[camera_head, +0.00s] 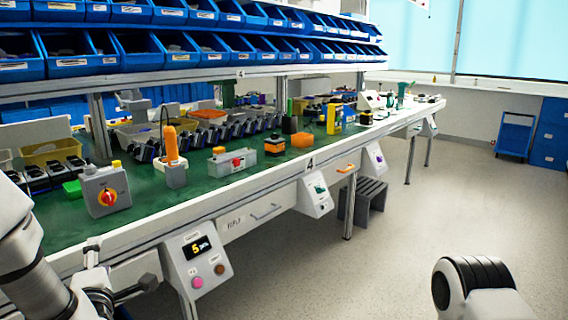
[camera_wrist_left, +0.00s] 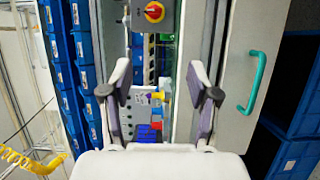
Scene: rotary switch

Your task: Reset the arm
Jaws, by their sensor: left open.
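The rotary switch is a grey box (camera_head: 106,183) with a red knob (camera_head: 107,198) on a yellow plate. It stands upright near the front edge of the green bench top (camera_head: 225,198), at the left of the head view. In the left wrist view the switch box (camera_wrist_left: 144,23) and its red knob (camera_wrist_left: 154,11) show at the top, beyond the fingertips. My left gripper (camera_head: 121,268) is in front of the bench edge, apart from the switch. In the wrist view the left gripper (camera_wrist_left: 160,78) is open, with nothing between its fingers. My right gripper is out of view.
A panel with a "5" display (camera_head: 197,258) hangs under the bench front near my left gripper. Blue bins (camera_head: 75,60) line the shelves behind. The floor (camera_head: 420,210) at right is clear.

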